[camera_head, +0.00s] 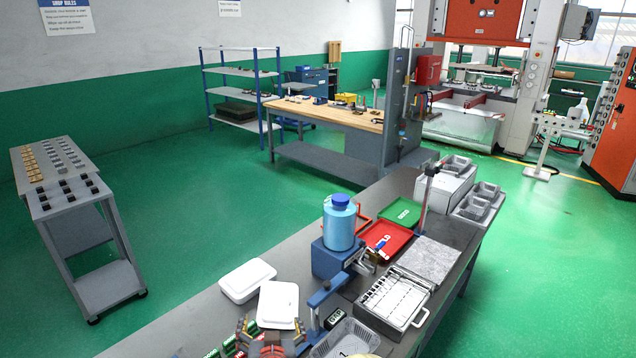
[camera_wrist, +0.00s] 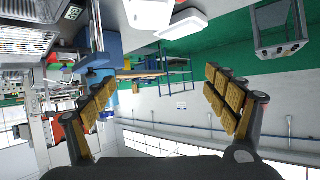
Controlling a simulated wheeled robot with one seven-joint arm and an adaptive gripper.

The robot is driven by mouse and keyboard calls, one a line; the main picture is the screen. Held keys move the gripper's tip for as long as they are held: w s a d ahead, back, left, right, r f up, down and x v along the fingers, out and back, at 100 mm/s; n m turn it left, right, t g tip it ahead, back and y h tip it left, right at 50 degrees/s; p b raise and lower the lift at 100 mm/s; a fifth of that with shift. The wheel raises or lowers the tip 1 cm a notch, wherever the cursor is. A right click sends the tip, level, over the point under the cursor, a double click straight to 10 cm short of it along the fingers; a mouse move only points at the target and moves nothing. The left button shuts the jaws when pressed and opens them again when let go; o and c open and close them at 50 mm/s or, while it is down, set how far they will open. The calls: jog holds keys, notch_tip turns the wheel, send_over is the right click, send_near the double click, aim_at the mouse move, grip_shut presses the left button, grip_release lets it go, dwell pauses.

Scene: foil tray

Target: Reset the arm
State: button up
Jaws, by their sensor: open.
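My gripper (camera_head: 270,332) is at the bottom of the head view, over the near part of the grey workbench (camera_head: 190,325). In the wrist view my gripper (camera_wrist: 158,85) has its two yellow-padded fingers spread wide, with nothing between them. The wrist picture is upside down, with the bench at the top and the wall and windows below. A grey foil tray (camera_head: 322,346) is at the bottom edge of the head view, just right of my gripper and partly cut off.
A blue bottle (camera_head: 339,226), red tray (camera_head: 384,240), green tray (camera_head: 401,212) and silver case (camera_head: 393,299) crowd the bench's right. More foil trays (camera_head: 456,166) sit at its far end. Open green floor (camera_head: 190,200) lies beyond.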

jog(key=s+d+r+g+y+b, duration=0.2)
jog(key=d+r+b, duration=0.1)
jog(key=d+r, duration=0.2)
jog(key=s+d+f+m+g+h+b, duration=0.1)
jog(key=s+d+g+h+b, duration=0.3)
jog(key=s+d, duration=1.9)
jog(key=shift+d+f+g+b, duration=0.25)
jog(key=shift+d+g+b, duration=0.25)
jog(key=shift+d+b, duration=0.55)
